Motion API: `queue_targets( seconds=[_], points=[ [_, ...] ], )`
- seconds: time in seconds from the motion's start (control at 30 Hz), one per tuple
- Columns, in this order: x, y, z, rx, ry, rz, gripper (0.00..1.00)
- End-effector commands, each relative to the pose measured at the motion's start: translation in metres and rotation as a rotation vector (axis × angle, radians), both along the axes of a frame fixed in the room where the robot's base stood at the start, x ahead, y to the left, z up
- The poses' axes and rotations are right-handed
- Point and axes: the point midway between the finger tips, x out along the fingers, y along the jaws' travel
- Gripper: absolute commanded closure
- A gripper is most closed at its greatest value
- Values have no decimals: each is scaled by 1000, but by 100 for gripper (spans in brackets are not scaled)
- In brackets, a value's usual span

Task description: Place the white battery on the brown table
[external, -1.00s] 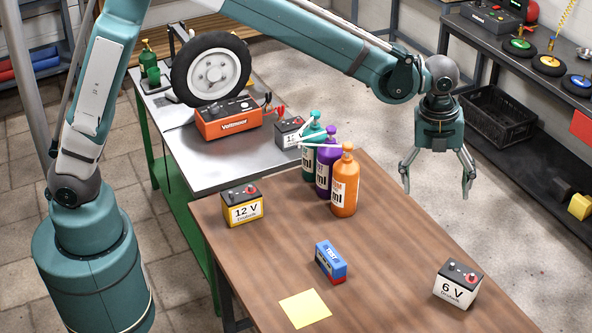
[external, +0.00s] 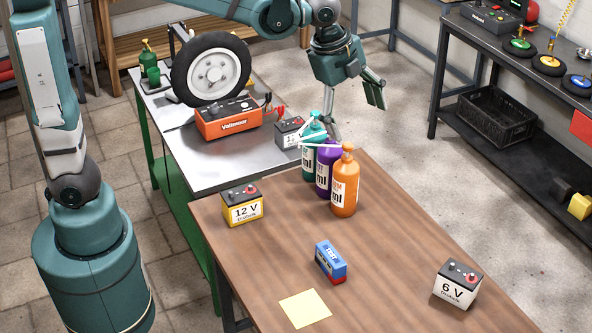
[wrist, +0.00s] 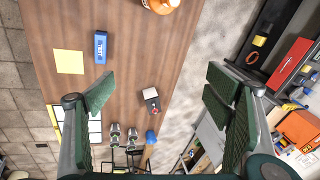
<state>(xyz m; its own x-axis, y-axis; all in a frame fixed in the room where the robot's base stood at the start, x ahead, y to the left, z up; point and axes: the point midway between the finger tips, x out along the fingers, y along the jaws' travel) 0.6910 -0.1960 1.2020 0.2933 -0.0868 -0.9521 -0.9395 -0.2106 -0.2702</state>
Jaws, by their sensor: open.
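A small battery with a pale label (external: 290,132) stands on the grey metal table, partly hidden behind the bottles. A white 6 V battery with a dark top (external: 458,283) stands on the brown table (external: 400,255) at the right; it also shows in the wrist view (wrist: 150,97). A yellow and white 12 V battery (external: 242,207) stands on the brown table's left side. My gripper (external: 355,120) is open and empty, tilted, in the air behind and right of the bottles. In the wrist view its fingers (wrist: 160,75) are wide apart.
Green, purple (external: 326,170) and orange (external: 344,185) bottles stand near the brown table's back edge. A blue box (external: 330,262) and yellow note (external: 305,308) lie in front. An orange charger (external: 228,118) and a wheel (external: 211,72) occupy the metal table.

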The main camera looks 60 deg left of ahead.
Motion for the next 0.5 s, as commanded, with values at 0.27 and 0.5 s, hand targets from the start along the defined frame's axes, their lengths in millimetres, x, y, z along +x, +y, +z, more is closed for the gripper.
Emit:
queue_targets(
  seconds=[0.27, 0.5],
  points=[
    [-45, 47, 13, -73, -36, 226, 22],
    [-83, 82, 18, -142, -66, 416, 22]
  ],
)
